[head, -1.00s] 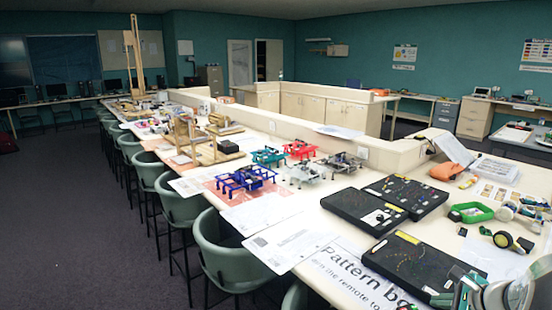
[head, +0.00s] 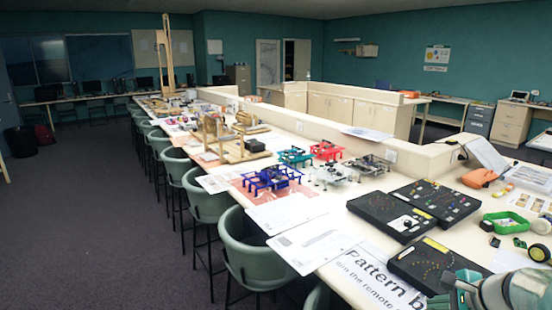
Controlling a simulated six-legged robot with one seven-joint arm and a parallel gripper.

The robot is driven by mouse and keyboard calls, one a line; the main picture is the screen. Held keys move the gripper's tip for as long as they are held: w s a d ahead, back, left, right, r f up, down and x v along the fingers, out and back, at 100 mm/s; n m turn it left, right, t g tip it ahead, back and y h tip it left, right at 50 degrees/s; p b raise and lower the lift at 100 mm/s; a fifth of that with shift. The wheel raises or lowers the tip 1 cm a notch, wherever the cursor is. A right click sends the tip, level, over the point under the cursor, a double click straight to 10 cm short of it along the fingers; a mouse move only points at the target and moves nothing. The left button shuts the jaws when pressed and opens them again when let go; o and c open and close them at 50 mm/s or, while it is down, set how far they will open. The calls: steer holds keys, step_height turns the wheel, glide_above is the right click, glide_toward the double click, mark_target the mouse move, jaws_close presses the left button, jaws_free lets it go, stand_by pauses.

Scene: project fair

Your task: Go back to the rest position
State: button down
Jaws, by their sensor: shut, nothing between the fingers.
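Part of my own arm (head: 492,290), white and teal with a rounded grey end, shows in the bottom right corner of the head view. It is in front of the near right end of the long table (head: 335,220). No gripper fingers can be made out, so I cannot see what my gripper is doing.
Open carpet (head: 90,230) lies further left.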

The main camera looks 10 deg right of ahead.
steer(key=s+a+r+n, duration=0.2)
steer(key=s+a+n, duration=0.1)
steer(key=a+n, duration=0.4)
steer(key=s+a+r+n+g+h, duration=0.1)
steer(key=s+a+n, duration=0.3)
steer(key=a, duration=0.5)
steer(key=s+a+r+n+g+h, duration=0.1)
steer(key=s+a+r+n, duration=0.2)
steer(key=a+n, duration=0.5)
steer(key=shift+s+a+n, duration=0.35)
steer(key=shift+n, duration=0.45)
